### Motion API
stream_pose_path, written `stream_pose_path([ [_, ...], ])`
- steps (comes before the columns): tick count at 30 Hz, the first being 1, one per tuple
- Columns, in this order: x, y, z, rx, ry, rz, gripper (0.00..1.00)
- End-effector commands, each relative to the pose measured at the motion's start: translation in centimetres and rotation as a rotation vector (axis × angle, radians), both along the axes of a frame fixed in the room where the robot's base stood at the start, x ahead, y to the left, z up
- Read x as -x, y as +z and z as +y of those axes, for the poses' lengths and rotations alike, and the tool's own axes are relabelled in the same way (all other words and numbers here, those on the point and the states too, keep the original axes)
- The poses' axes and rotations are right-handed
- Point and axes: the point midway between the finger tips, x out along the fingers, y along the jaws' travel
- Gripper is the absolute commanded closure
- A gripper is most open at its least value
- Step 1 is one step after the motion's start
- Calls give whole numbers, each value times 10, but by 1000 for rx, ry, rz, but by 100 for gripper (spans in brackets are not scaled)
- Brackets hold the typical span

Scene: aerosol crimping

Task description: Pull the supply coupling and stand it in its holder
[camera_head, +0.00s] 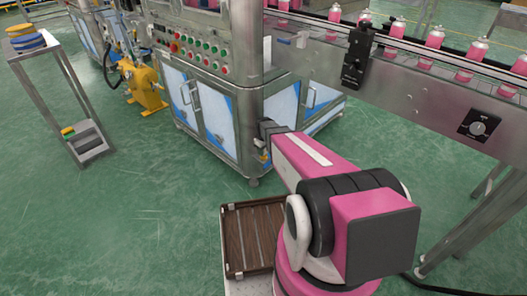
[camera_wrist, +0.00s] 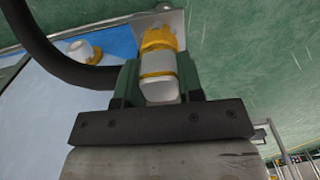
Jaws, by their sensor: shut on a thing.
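My gripper (camera_wrist: 158,88) is shut on the supply coupling (camera_wrist: 158,65), a pale grey and yellow fitting between its two dark green fingers. A pale bracket plate (camera_wrist: 177,22) shows right behind the coupling's yellow end; I cannot tell if this is the holder or whether they touch. A white stub with a yellow ring (camera_wrist: 84,52) stands apart to the left on the blue and white cabinet panel. In the head view my gripper (camera_head: 263,152) is small and partly hidden by my arm, beside the cabinet's front corner.
A thick black hose (camera_wrist: 45,55) curves down at the left in the wrist view and passes behind the gripper. The machine cabinet (camera_head: 222,125) stands just behind my gripper. A conveyor (camera_head: 420,95) with pink cans runs at the right.

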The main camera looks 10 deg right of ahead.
Motion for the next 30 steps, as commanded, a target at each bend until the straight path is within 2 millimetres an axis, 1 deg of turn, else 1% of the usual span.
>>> stream_pose_path([
  [1,0,-1,0,0,0,0,100],
  [2,0,-1,0,0,0,0,59],
  [3,0,0,0,0,0,0,46],
  [4,0,-1,0,0,0,0,36],
  [13,0,0,0,0,0,0,36],
  [17,1,10,0,0,0,-1,36],
  [20,1,25,0,0,0,-3,36],
  [24,1,52,0,0,0,-3,36],
  [30,1,86,0,0,0,-2,36],
])
